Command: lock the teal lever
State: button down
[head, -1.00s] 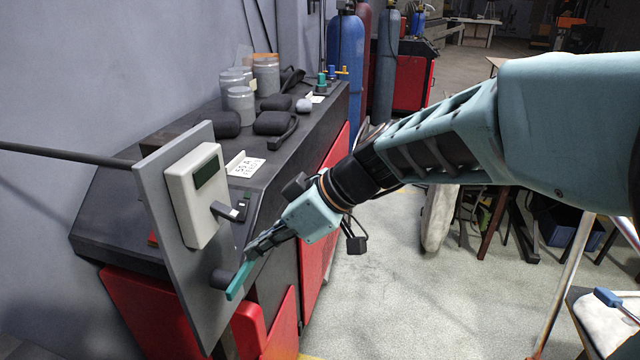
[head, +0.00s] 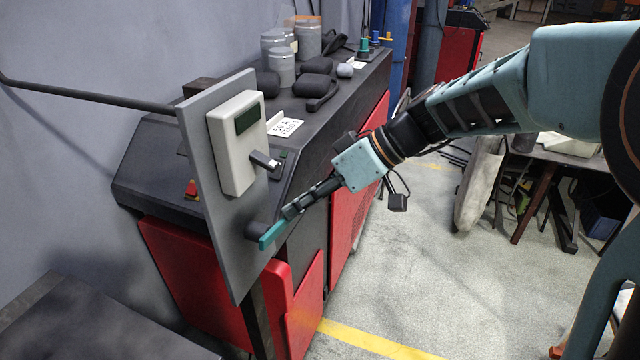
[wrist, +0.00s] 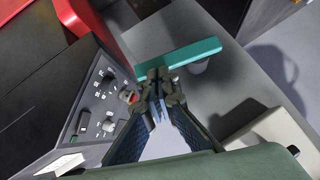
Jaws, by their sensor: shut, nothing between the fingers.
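The fingers hide a little of the lever.
A pale box (head: 237,150) with a dark window and a small protruding handle (head: 264,160) is on the panel above the lever. A black-topped red cabinet (head: 205,270) stands behind, with jars (head: 283,68) on top. A dark rod (head: 90,97) runs left from the panel.

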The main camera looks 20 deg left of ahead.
aim_at(289, 224)
jog(key=f+m+g, duration=0.1)
jog(key=f+m+g+b, duration=0.1)
jog(key=f+g, duration=0.1)
jog(key=shift+w+y, duration=0.2)
jog(key=shift+y, duration=0.2)
jog(key=f+m+g+y, duration=0.1)
jog(key=g, duration=0.1)
jog(key=s+f+m+g+y+b, duration=0.1)
jog(key=f+m+g, duration=0.1)
jog(key=shift+s+a, duration=0.1)
jog(key=shift+s, duration=0.05)
jog(key=shift+r, duration=0.1)
